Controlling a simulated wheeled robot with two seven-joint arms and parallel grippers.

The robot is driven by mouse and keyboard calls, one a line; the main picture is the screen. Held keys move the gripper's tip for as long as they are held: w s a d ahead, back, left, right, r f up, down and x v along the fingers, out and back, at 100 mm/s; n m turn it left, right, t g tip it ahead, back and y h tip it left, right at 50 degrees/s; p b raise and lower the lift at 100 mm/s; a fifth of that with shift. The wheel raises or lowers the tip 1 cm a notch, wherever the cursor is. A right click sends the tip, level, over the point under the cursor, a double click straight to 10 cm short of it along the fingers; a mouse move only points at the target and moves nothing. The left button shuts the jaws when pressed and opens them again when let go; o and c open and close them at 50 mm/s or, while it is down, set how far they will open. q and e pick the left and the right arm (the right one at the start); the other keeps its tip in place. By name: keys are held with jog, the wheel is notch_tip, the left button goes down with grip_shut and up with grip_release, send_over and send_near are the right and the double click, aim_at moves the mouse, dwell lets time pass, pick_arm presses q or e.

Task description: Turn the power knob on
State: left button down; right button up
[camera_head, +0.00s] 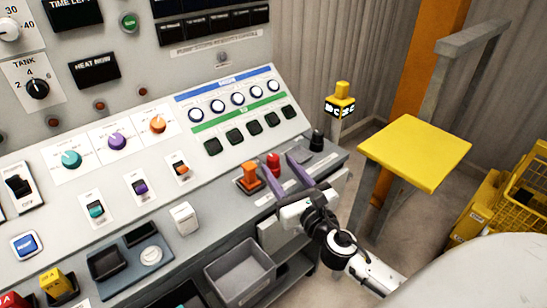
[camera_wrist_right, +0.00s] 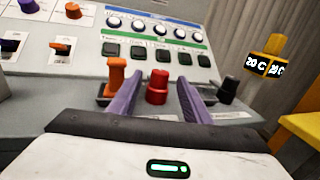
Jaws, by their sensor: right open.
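A red knob (camera_head: 273,159) stands on the front ledge of the grey control panel. It also shows in the right wrist view (camera_wrist_right: 157,88), straight ahead between the two purple fingers. My right gripper (camera_head: 277,167) is open, with one finger to each side of the red knob; I cannot tell whether either touches it. A black knob (camera_head: 317,140) stands on the ledge to the right, and shows in the wrist view (camera_wrist_right: 228,90) outside the right finger. No readable label shows which knob is the power knob. My left gripper is not in view.
An orange lever (camera_head: 249,174) stands close left of the gripper's left finger. A grey bin (camera_head: 240,272) sits below the ledge. A yellow-topped stand (camera_head: 414,150) is to the right. A small yellow-topped display post (camera_head: 341,100) rises behind the ledge.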

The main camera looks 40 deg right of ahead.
aim_at(276, 163)
jog(key=shift+w+d, duration=0.2)
jog(key=shift+w, duration=1)
jog(key=shift+w+d, duration=0.2)
jog(key=shift+w, duration=0.95)
jog(key=c, duration=1)
